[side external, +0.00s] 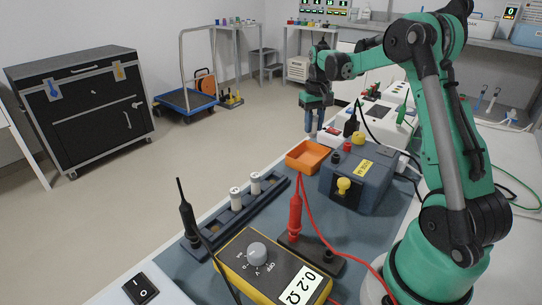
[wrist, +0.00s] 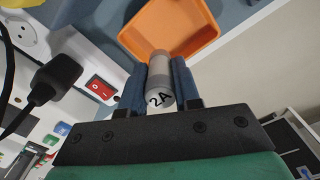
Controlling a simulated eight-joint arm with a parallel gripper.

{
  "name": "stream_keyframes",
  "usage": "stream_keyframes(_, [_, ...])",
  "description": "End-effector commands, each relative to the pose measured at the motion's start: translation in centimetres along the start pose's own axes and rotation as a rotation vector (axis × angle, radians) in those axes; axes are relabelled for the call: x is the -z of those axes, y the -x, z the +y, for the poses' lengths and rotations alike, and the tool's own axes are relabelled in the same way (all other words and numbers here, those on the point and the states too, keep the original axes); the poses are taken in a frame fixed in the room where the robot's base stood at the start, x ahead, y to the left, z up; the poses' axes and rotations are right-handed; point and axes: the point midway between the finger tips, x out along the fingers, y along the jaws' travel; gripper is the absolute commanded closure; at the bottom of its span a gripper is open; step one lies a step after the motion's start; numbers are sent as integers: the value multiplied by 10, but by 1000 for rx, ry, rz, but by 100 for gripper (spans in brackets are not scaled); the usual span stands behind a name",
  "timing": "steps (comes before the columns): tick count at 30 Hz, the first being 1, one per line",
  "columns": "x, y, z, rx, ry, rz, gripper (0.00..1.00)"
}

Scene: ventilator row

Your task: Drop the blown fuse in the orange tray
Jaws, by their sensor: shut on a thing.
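My gripper (wrist: 160,85) is shut on a fuse (wrist: 160,72), a small grey cylinder marked "2A", held between its two blue fingers in the wrist view. The orange tray (wrist: 172,28) lies just beyond the fuse's far end in that view. In the side view the orange tray (side external: 308,156) sits on the bench mat and looks empty. My gripper (side external: 318,128) is above and behind the tray there, with its fingers pointing down. The fuse cannot be made out between the fingers in the side view.
A blue-grey box (side external: 357,180) with a yellow knob stands right of the tray. Two white fuses (side external: 246,190) stand in a dark rack. A yellow meter (side external: 262,270) reads 0.2 Ω, near red and black probes. A power strip with a red switch (wrist: 100,88) is near my gripper.

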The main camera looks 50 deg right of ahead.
Motion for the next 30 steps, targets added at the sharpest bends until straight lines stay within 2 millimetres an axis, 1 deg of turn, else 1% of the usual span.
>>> stream_keyframes(2, [1, -5, 4, 0, 0, 0, 100])
stream_keyframes(9, [1, -34, 4, 0, 1, 0, 100])
stream_keyframes(15, [1, -52, 3, 0, 1, 0, 100])
stream_keyframes(19, [0, -58, 3, 0, 1, 0, 100])
stream_keyframes(26, [0, -58, 3, 0, 0, 0, 100])
stream_keyframes(27, [0, -58, 3, 0, 0, 0, 67])
stream_keyframes(29, [0, -58, 3, 0, 0, 0, 50])
stream_keyframes(30, [0, -58, 3, 0, 0, 0, 39])
